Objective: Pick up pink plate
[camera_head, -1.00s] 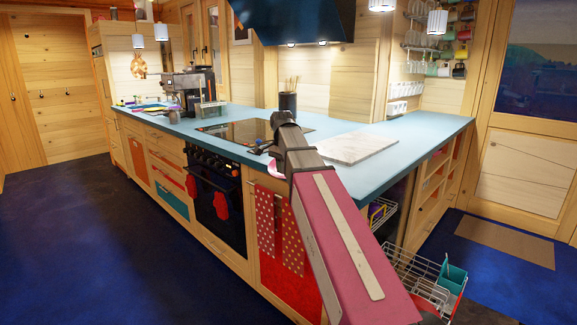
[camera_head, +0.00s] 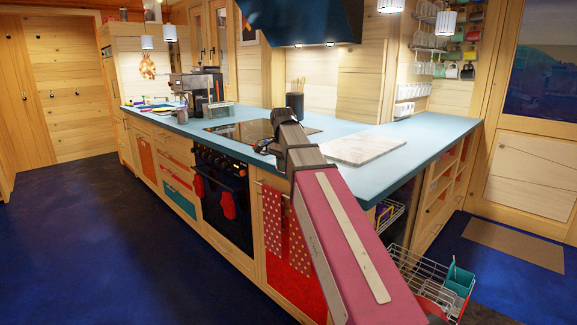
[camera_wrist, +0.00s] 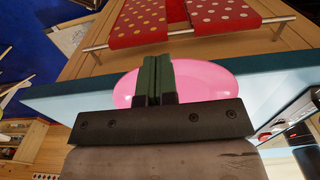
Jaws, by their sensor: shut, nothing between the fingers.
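The pink plate (camera_wrist: 208,80) lies on the blue countertop in the wrist view, close to the counter's edge. Its middle is hidden behind my gripper. My gripper (camera_wrist: 158,72) has its two dark green fingers together, with nothing between them, and they overlap the plate in the picture. I cannot tell whether they touch it. In the head view my gripper (camera_head: 266,147) is over the counter near the cooktop, and the plate is not visible there.
The blue counter (camera_head: 430,140) holds a marble board (camera_head: 360,149), a dark utensil holder (camera_head: 295,103) and a coffee machine (camera_head: 197,90). Red dotted towels (camera_head: 272,215) hang on the cabinet front below. A wire dishwasher rack (camera_head: 425,278) sticks out at right. The floor at left is clear.

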